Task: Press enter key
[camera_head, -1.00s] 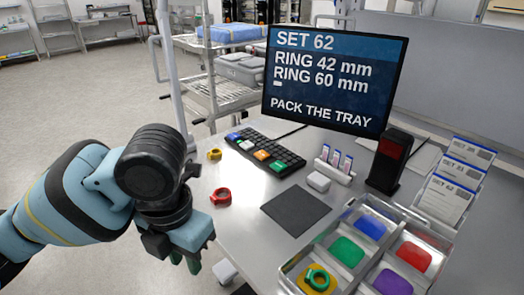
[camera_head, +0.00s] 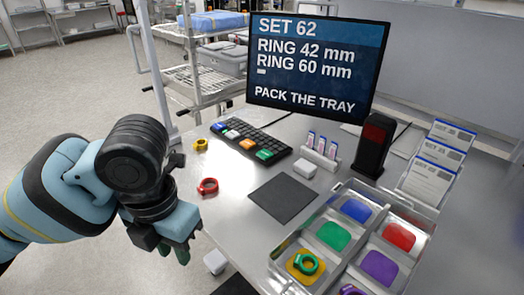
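The black keyboard (camera_head: 247,141) lies on the table below the monitor. It has blue, white, orange and green coloured keys; the green key (camera_head: 264,155) is at its right end. The lettering is too small to tell which key is enter. My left gripper (camera_head: 174,253) is at the table's left edge, nearer to me than the keyboard and well apart from it. It points down with green fingertips slightly apart and nothing visible between them. The monitor (camera_head: 318,62) reads SET 62, RING 42 mm, RING 60 mm, PACK THE TRAY. My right gripper is not clearly visible.
A red ring (camera_head: 207,187) and a yellow ring (camera_head: 200,145) lie left of the dark mat (camera_head: 283,199). The tray (camera_head: 337,193) has coloured compartments; a green ring (camera_head: 306,264) lies in the yellow one. A dark post (camera_head: 374,144) and card rack stand right.

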